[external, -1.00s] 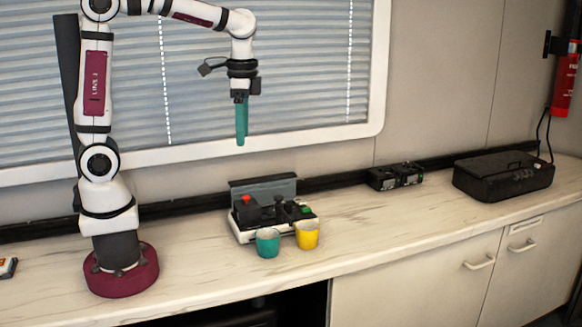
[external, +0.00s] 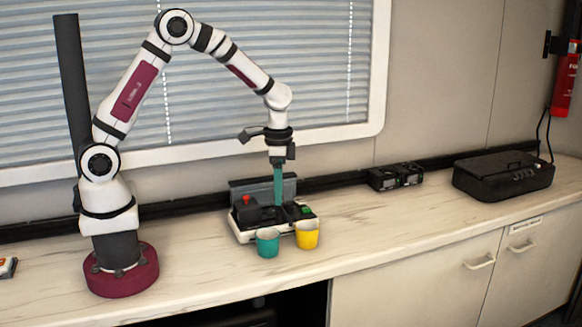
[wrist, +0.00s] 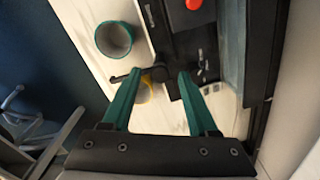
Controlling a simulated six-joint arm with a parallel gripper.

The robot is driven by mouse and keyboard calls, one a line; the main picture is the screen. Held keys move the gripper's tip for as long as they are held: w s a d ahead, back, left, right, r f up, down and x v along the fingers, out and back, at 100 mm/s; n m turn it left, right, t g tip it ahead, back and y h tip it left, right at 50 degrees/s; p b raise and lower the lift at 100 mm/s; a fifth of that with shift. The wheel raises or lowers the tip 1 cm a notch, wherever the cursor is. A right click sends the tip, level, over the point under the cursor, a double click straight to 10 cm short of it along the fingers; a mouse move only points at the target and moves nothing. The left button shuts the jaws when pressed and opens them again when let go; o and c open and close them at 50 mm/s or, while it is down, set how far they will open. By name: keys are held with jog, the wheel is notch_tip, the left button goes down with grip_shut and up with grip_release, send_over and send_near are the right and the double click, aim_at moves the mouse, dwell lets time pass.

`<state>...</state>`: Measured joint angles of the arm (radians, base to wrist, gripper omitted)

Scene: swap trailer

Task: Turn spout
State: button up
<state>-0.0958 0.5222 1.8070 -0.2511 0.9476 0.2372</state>
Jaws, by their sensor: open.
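The small machine (external: 245,237) has a white base, black housings, a red button and a raised dark lid; it sits on the counter. In the wrist view, its spout (wrist: 156,74) looks like a dark round piece with a thin arm reaching left, toward the cups. My gripper (external: 278,205) points down over the middle of the machine. Its teal fingers (wrist: 161,74) are open, with the dark spout piece showing between their tips; I cannot tell whether they touch it. A teal cup (external: 267,247) and a yellow cup (external: 307,240) stand in front; the fingers partly hide the yellow one in the wrist view.
The red button (wrist: 193,4) and the dark lid stand close to the fingers. A black device (external: 395,177) and a black case (external: 503,178) lie farther right. The counter between the cups and my base is clear.

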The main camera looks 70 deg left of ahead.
jog(key=shift+c, duration=0.3)
grip_shut()
dwell(1.2)
